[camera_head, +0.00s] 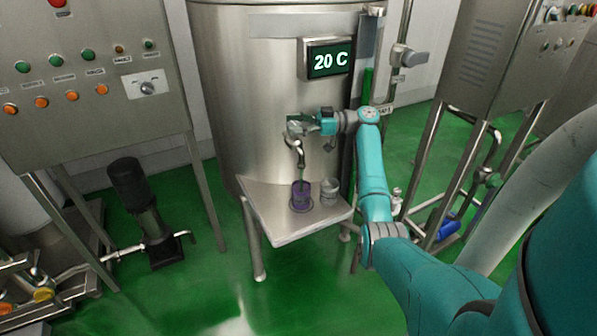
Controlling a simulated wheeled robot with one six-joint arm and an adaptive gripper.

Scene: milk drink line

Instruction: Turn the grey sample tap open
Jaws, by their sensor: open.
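The sample tap (299,152) sticks out from the front of the steel tank, with its curved metal spout pointing down. My gripper (294,127) reaches in from the right at the top of the tap. Its jaws are open around or just beside the tap's upper part; the handle is too small and covered to make out. A purple cup (301,193) stands upright on the steel shelf (284,226) below the spout. A thin dark line shows between spout and cup; I cannot tell what it is.
A grey cup (329,190) stands right of the purple one. The tank (250,95) carries a display (329,60) reading 20 C. Control cabinets stand on both sides, a pump (146,212) at left.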

